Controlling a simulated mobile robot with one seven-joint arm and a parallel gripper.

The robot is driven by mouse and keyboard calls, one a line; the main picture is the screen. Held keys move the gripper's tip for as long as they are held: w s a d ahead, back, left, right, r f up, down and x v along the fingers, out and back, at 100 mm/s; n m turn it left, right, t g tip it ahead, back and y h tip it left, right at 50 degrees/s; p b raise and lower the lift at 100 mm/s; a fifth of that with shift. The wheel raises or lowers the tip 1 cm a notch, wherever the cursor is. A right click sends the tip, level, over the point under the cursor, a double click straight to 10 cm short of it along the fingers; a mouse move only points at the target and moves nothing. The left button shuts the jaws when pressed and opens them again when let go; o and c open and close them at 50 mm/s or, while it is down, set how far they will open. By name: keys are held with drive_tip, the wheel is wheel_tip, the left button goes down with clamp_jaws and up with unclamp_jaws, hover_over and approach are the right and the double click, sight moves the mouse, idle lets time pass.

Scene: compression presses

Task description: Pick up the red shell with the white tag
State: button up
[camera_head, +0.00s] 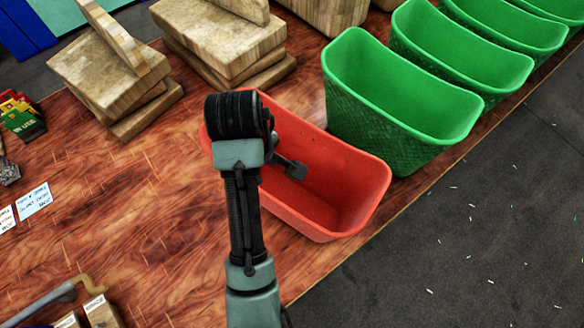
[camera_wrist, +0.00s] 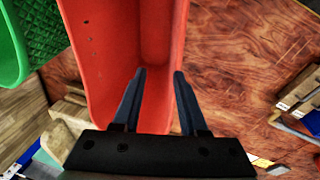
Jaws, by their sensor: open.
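The red shell (camera_head: 345,190) is an open, bin-like container standing on the wooden table near its right edge. My arm covers its left part in the head view. My gripper (camera_head: 291,170) is over the shell's opening, apparently empty. In the wrist view, the two dark fingers of my gripper (camera_wrist: 160,75) are apart, with the red shell (camera_wrist: 103,45) behind and to the left of them. The fingers overlap its near end in the picture; I cannot tell whether they touch it. No white tag shows on the shell's visible faces.
A green shell (camera_head: 375,130) stands close beside the red one, with several more behind it along the edge. Stacked wooden blocks (camera_head: 222,45) stand at the back left. White paper labels (camera_head: 34,200) lie left.

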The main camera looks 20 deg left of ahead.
drive_tip(key=s, duration=0.3)
drive_tip(key=b, duration=0.5)
hover_over(271, 201)
wheel_tip(271, 201, down, 6)
drive_tip(key=shift+n+g, duration=0.3)
drive_tip(key=shift+g, duration=0.1)
drive_tip(key=shift+w+a+f+p, duration=0.1)
drive_tip(key=shift+f+p, duration=1.4)
drive_tip(key=shift+f, duration=2.1)
clamp_jaws()
drive_tip(key=shift+w+r, duration=0.1)
